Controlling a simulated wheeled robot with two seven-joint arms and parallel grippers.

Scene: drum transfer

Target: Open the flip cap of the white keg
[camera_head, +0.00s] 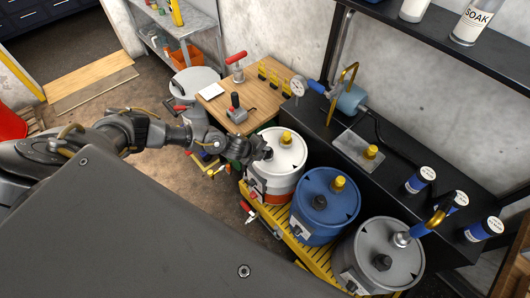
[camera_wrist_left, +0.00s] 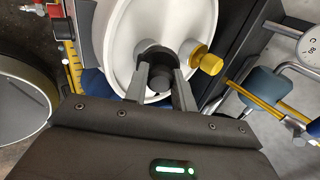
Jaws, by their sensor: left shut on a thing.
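My left gripper (camera_head: 261,152) reaches in from the left over the lid. In the left wrist view the gripper (camera_wrist_left: 160,72) has a finger on each side of the black cap (camera_wrist_left: 161,59) and is shut on it. The yellow cap (camera_wrist_left: 211,64) sticks up just right of the fingers. The cap's far side is partly hidden. My right gripper is not in view.
A blue keg (camera_head: 322,213) and a grey keg (camera_head: 400,262) stand close beside the white keg on a yellow slatted rack (camera_head: 310,255). A black bench (camera_head: 335,135) with a brass-piped device runs behind. A wooden table (camera_head: 252,97) with hand tools stands beyond the gripper.

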